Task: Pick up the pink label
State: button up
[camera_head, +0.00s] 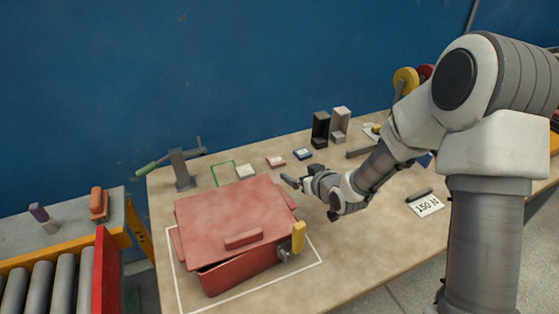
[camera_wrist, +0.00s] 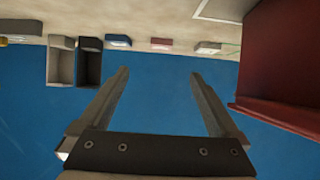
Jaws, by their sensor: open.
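The pink label (camera_head: 276,161) is a small flat block lying on the table, between a pale block on its left and a blue one on its right. It also shows near the top of the wrist view (camera_wrist: 161,44). My gripper (camera_head: 288,180) is just in front of the pink label in the head view, apart from it, near the right back corner of the red box. In the wrist view my gripper (camera_wrist: 158,75) has its two fingers spread wide with nothing between them.
A red lidded box (camera_head: 235,225) stands in a white outline at the front left. A white block (camera_head: 245,171) and a blue block (camera_head: 302,154) flank the label. Black (camera_head: 320,130) and grey (camera_head: 340,124) holders stand behind. A clamp-like tool (camera_head: 181,170) is at the back left.

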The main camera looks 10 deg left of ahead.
send_near(276, 160)
jog(key=shift+w+a+f+b, duration=0.35)
jog(key=shift+w+f, duration=0.35)
jog(key=shift+f, duration=0.15)
jog(key=shift+r+x, duration=0.2)
jog(key=shift+x, duration=2.55)
jog(key=shift+a, duration=0.15)
jog(key=c, duration=1.4)
jog(key=shift+c, duration=0.2)
jog(key=shift+r, duration=0.15)
